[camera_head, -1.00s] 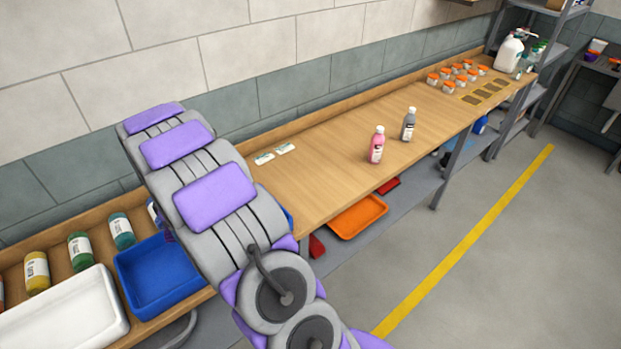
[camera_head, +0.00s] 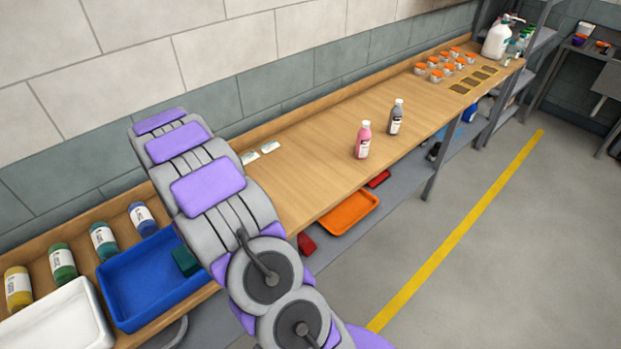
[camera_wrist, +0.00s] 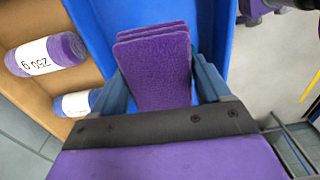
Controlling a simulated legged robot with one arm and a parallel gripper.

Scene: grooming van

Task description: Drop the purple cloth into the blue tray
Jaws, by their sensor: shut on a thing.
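The purple cloth (camera_wrist: 155,75) is a folded, layered pad between the two fingers of my gripper (camera_wrist: 158,85) in the wrist view. My gripper is shut on it. The blue tray (camera_wrist: 214,30) lies behind and below the cloth in that view; I cannot tell the height between them. In the head view the blue tray (camera_head: 135,288) sits on the bench at the lower left, partly covered by my arm. The cloth and gripper are hidden behind my arm there. A dark green block-like thing (camera_head: 185,261) shows at the tray's right side; I cannot tell what it is.
A white tray (camera_head: 62,322) stands left of the blue one. A pink bottle (camera_head: 362,140) and a grey bottle (camera_head: 396,118) stand farther along the bench. An orange tray (camera_head: 349,212) is on the lower shelf.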

